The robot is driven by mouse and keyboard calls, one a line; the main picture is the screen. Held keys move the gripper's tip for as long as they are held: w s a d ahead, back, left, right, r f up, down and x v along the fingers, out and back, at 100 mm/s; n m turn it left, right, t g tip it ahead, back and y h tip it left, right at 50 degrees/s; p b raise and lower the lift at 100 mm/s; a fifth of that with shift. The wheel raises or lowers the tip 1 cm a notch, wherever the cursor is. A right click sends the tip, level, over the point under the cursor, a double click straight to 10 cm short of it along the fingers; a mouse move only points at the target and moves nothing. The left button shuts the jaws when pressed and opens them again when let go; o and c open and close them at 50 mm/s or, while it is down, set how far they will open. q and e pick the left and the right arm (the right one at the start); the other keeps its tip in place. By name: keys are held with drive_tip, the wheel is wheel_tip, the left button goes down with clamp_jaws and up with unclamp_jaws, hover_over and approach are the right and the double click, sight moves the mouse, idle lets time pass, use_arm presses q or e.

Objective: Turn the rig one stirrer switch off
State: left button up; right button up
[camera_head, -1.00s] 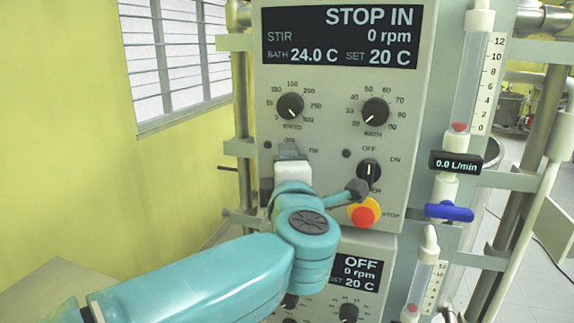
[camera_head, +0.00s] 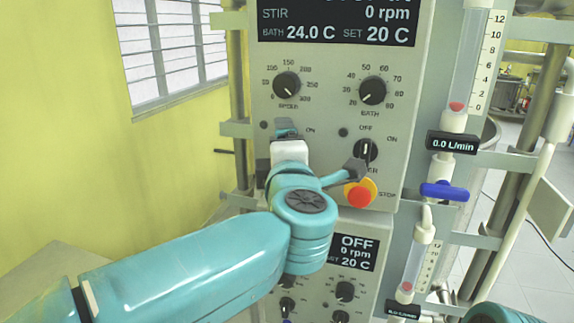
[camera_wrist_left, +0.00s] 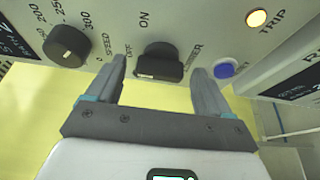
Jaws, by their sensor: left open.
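The rig one panel (camera_head: 330,130) fills the middle of the head view; its display reads 0 rpm for STIR. My left gripper (camera_head: 287,133) is in front of the switch below the speed knob and hides most of it. In the left wrist view, the black stirrer switch (camera_wrist_left: 160,62) sits between the open fingers of my left gripper (camera_wrist_left: 160,75), with a gap on each side. ON and OFF labels show beside it. Its bar lies roughly crosswise between the fingers, with a pale mark on its left end; I cannot tell its setting for sure. My right gripper is not in view.
The speed knob (camera_head: 287,85) is just above the switch. The bath knob (camera_head: 373,91), power switch (camera_head: 366,151) and red stop button (camera_head: 359,196) are to the right. The wrist view shows a blue button (camera_wrist_left: 224,70) and a lit trip lamp (camera_wrist_left: 257,18). A second panel (camera_head: 352,250) is below.

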use_arm(q)
drive_tip(key=s+d+b, duration=0.1)
drive_tip(key=s+b, duration=0.2)
drive_tip(key=s, duration=1.2)
drive_tip(key=shift+s, duration=0.4)
drive_tip(key=shift+d, duration=0.1)
